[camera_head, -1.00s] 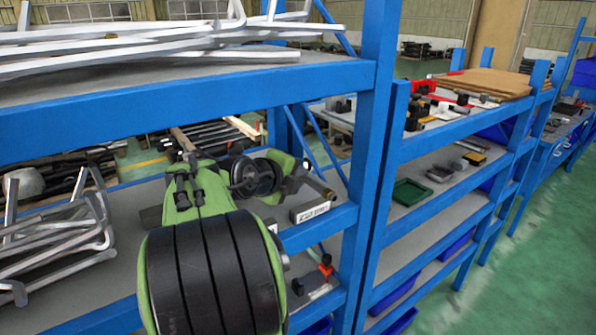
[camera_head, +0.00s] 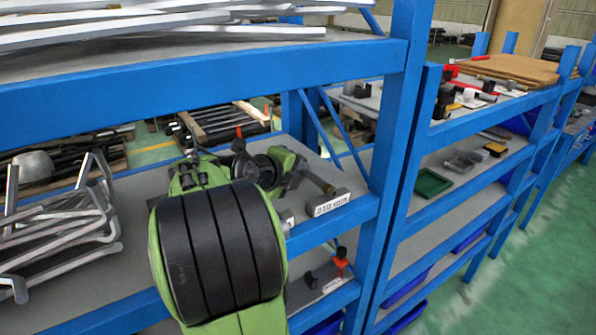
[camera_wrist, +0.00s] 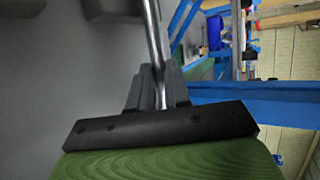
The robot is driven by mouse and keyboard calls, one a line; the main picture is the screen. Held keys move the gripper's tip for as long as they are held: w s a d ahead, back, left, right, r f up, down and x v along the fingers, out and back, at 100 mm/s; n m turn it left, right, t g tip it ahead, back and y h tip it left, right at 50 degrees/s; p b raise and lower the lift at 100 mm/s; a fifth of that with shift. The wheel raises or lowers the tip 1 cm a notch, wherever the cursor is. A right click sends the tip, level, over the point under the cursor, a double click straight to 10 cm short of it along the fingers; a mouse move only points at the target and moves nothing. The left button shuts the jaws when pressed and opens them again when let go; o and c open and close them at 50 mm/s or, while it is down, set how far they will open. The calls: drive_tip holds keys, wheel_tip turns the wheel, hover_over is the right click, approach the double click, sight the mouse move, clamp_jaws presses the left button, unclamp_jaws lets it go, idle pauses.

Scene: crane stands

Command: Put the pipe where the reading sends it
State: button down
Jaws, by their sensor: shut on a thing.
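In the wrist view my gripper (camera_wrist: 158,88) is shut on a thin shiny metal pipe (camera_wrist: 154,40), which runs up out of the frame. In the head view my green and black arm reaches over the middle shelf and hides most of the gripper and the held pipe. A white label (camera_head: 332,204) with black print, seemingly a length in mm, sits on the front edge of that shelf. I cannot read its number surely. A short rod with a brass-coloured end (camera_head: 318,181) lies just behind the label. No reading on a gauge can be made out.
A blue upright (camera_head: 401,130) stands right of my arm. Bent metal bars (camera_head: 60,232) lie at the left of the shelf, and long bars (camera_head: 150,30) above. A black and red item (camera_head: 340,263) stands on the lower shelf. A green tray (camera_head: 432,183) sits on the right rack.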

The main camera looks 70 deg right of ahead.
drive_tip(key=shift+s+d, duration=0.15)
drive_tip(key=shift+s, duration=0.1)
drive_tip(key=c, duration=1)
unclamp_jaws()
drive_tip(key=shift+w, duration=0.1)
drive_tip(key=v, duration=1.6)
drive_tip(key=shift+b, duration=0.35)
